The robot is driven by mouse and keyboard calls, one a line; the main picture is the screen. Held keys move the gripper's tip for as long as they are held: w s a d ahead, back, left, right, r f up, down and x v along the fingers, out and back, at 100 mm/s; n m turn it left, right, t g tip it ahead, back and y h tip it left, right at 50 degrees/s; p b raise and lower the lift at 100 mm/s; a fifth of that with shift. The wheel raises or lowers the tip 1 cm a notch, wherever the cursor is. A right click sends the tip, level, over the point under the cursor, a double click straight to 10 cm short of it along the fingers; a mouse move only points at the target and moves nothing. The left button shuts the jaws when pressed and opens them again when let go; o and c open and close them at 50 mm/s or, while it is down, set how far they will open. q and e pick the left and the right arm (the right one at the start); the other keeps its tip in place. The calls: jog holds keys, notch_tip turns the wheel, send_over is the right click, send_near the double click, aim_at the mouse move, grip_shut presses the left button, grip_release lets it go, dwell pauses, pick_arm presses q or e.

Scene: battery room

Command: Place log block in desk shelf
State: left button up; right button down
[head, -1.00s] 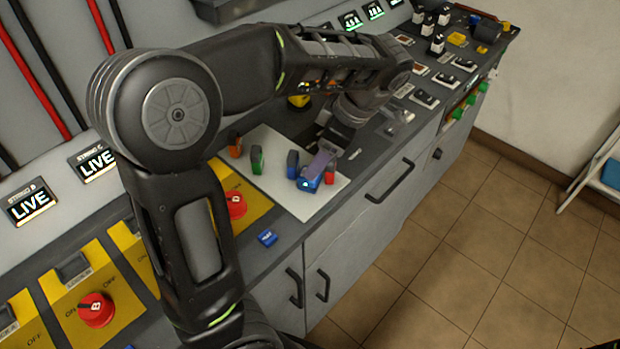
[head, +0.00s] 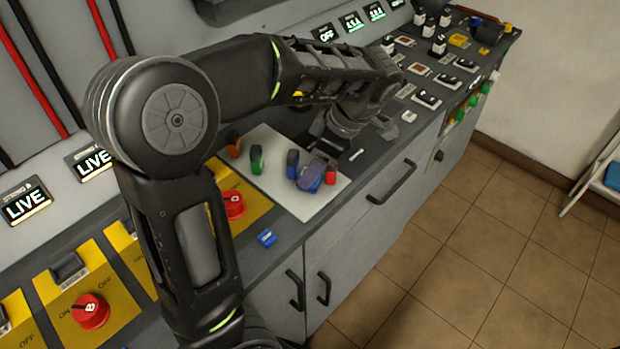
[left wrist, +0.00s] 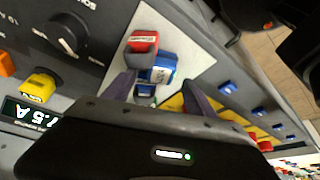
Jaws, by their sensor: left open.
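Several small coloured blocks stand on a white board (head: 275,195) on the desk top. I cannot read which is the log block. My left gripper (head: 312,174) is open over the board. In the left wrist view its fingers (left wrist: 160,80) stand either side of a blue block (left wrist: 160,66), with a red block (left wrist: 143,41) just beyond. I cannot tell whether they touch it. My right gripper is not in view. I cannot make out an open desk shelf.
Red knobs (head: 90,310) on yellow plates stand at the left, switches (head: 427,100) at the far right. The grey desk front has doors and handles (head: 391,182).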

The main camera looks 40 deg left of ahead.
pick_arm(q)
jog(key=x, duration=0.4)
jog(key=shift+f, duration=0.15)
dwell(0.4)
grip_shut()
dwell(0.5)
notch_tip(320, 180, up, 5)
jog(key=shift+f, duration=0.2)
notch_tip(320, 180, up, 6)
jog(key=p, duration=0.4)
jog(key=shift+f, duration=0.2)
jog(key=shift+f, duration=0.1)
